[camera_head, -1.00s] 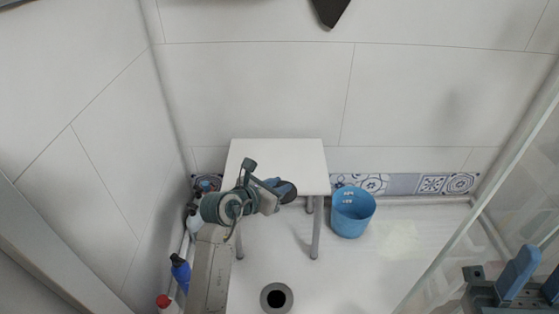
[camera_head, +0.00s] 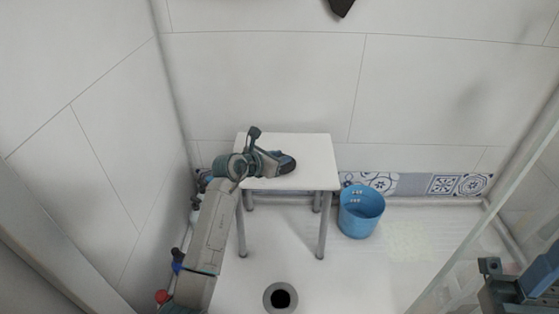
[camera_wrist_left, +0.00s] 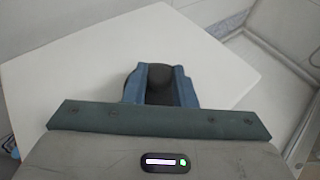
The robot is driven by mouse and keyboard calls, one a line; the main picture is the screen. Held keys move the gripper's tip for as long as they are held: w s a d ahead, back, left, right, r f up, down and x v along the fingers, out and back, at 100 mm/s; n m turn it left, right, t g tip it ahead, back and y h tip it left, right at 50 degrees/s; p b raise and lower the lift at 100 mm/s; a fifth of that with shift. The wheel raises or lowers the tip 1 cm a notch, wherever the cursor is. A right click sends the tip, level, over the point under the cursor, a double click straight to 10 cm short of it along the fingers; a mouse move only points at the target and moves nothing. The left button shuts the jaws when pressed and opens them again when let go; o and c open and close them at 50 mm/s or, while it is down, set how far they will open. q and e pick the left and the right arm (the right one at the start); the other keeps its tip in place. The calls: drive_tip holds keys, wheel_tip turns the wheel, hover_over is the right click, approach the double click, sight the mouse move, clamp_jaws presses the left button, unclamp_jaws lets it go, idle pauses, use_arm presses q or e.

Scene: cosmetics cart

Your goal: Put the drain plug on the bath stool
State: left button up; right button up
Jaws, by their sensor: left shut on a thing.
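The white bath stool (camera_head: 310,150) stands against the back wall; its top also fills much of the left wrist view (camera_wrist_left: 60,80). My left gripper (camera_head: 277,160) reaches over the stool top from the left. It is shut on the dark round drain plug (camera_head: 287,163). In the left wrist view the plug (camera_wrist_left: 160,76) shows between the two blue fingers, partly hidden by them. I cannot tell whether the plug touches the stool top. My right gripper (camera_head: 541,274) is at the lower right edge, cut off by the frame.
A light blue bucket (camera_head: 361,212) stands on the floor right of the stool. The round floor drain (camera_head: 280,298) is open in front. Bottles, one with a red cap (camera_head: 162,297), stand along the left wall, partly behind my arm. A glass panel (camera_head: 470,230) is at right.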

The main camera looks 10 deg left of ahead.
use_arm(q)
drive_tip(key=shift+f, duration=0.1)
drive_tip(key=o, duration=1)
